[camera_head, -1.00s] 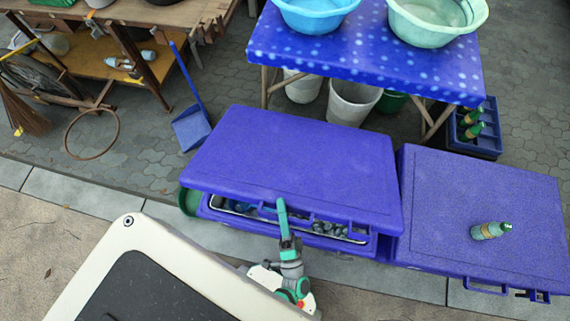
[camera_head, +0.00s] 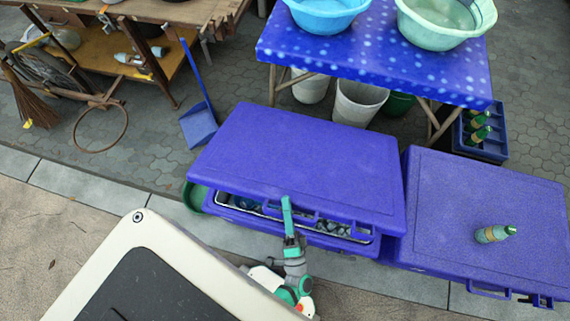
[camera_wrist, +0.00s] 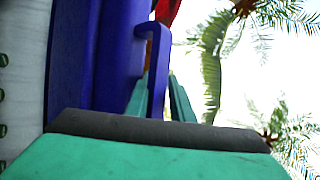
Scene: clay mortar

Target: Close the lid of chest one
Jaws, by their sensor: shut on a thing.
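The left blue chest (camera_head: 345,243) has its lid (camera_head: 300,165) partly open. A gap shows along the front, with several dark and pale items inside. The exact contact between the fingers and the lid is partly hidden.
A second blue chest (camera_head: 480,190) stands close on the right, its lid shut, with a bottle (camera_head: 494,234) lying on it. Behind is a table with a blue dotted cloth (camera_head: 375,48). A blue dustpan (camera_head: 198,127) stands at the back left.

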